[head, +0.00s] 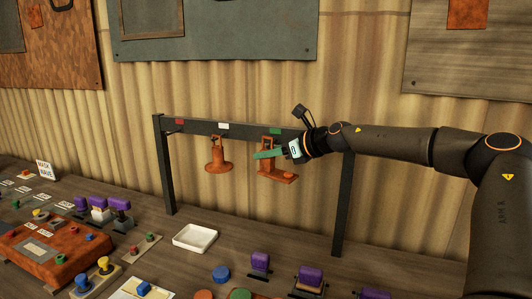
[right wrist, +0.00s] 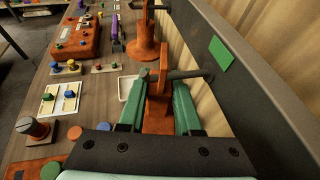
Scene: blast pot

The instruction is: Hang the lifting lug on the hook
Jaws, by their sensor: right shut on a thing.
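The rack (head: 240,131) has a dark crossbar with red, white and green labels and hooks below it. My right gripper (head: 262,155) is shut on the rust-orange lifting lug (head: 277,174), which is upright with a flat base, below the green label (head: 275,131). In the right wrist view, the green fingers (right wrist: 159,112) straddle the lug's upright (right wrist: 158,115). The grey hook (right wrist: 188,74) by the green label reaches the lug's top; I cannot tell whether it passes through the eye. My left gripper is out of view.
A rust-orange bell-shaped piece (head: 219,160) hangs below the white label, left of the lug. The hook (head: 174,132) by the red label is empty. A white tray (head: 195,238) and several purple-handled pieces stand on the bench below. A corrugated wall is close behind.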

